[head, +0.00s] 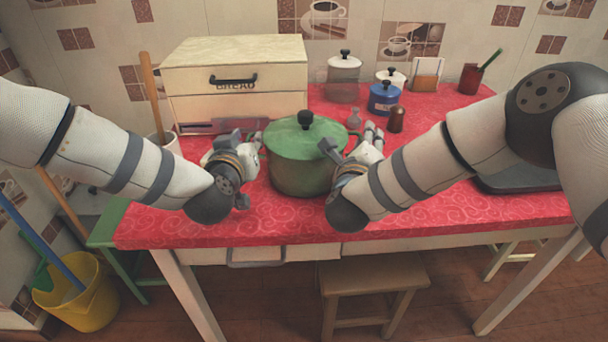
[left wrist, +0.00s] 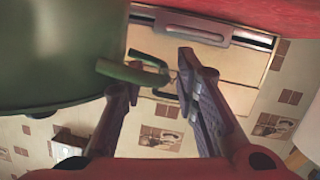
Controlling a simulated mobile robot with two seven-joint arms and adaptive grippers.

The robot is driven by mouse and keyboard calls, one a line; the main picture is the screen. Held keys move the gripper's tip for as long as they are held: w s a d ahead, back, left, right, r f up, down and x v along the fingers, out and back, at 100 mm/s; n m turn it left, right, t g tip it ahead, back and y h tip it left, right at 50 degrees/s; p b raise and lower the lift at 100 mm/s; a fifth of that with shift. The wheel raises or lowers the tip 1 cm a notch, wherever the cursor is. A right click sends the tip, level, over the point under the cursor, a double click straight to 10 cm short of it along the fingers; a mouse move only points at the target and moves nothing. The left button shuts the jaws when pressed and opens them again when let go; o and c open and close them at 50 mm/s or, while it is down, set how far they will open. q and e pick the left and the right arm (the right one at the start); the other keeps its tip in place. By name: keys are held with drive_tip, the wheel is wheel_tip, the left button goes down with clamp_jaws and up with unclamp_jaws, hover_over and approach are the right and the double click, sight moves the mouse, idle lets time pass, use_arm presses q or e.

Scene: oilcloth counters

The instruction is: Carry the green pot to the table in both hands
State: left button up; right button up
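The green pot (head: 304,165), lidded with a dark knob, stands upright on the red cloth-covered table (head: 290,233) between my two grippers. In the left wrist view the pot (left wrist: 60,50) fills the upper left, and its green side handle (left wrist: 135,74) reaches toward the gap between my left fingers. My left gripper (left wrist: 158,82) is open at that handle; I cannot tell whether it touches. In the head view my left gripper (head: 247,142) is left of the pot. My right gripper (head: 352,142) is at the pot's right side, fingers apart; the right handle is hidden.
A bread box (head: 235,85) stands behind on the left. Behind the pot on the right are a glass jar (head: 343,75), a blue pot (head: 384,98) and a brown shaker (head: 396,120). A dark tray (head: 518,180) lies right. A stool (head: 373,273) stands below the front edge.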

use_arm(q)
drive_tip(key=shift+o, duration=0.4)
drive_tip(key=o, duration=0.7)
drive_tip(key=shift+a, duration=0.1)
use_arm(e)
drive_tip(key=shift+d, duration=0.1)
use_arm(q)
drive_tip(key=v, duration=1.2)
use_arm(e)
drive_tip(key=o, duration=0.8)
use_arm(q)
drive_tip(key=shift+f, duration=0.1)
use_arm(e)
drive_tip(key=d, duration=0.7)
drive_tip(key=shift+s, duration=0.1)
